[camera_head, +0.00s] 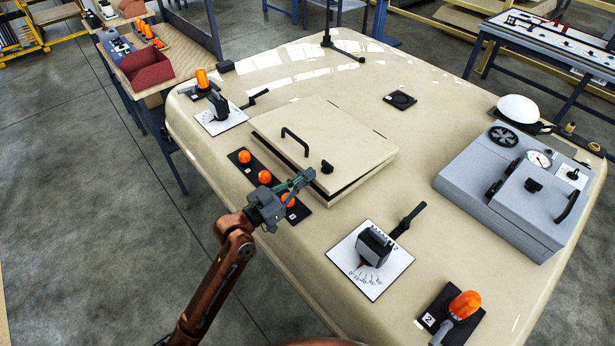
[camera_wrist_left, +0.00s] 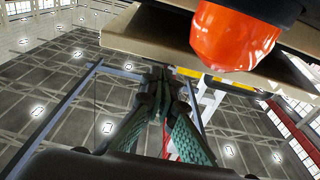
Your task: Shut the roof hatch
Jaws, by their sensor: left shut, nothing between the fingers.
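The roof hatch (camera_head: 325,140) is a flat beige lid on the beige cab roof (camera_head: 300,75). It has a black bar handle (camera_head: 296,141) and a black knob (camera_head: 327,167) near its front edge. A dark gap shows under the front edge, so the lid looks slightly raised there. The closed fingers also show in the left wrist view (camera_wrist_left: 163,80). My right gripper is not in view.
An orange lamp (camera_head: 264,176) on the black strip is close to my left gripper. A white plate with a dark lever (camera_head: 405,220) lies right of the hatch. A grey box (camera_head: 515,195) stands further right. Another orange lamp (camera_head: 465,304) is at the front right.

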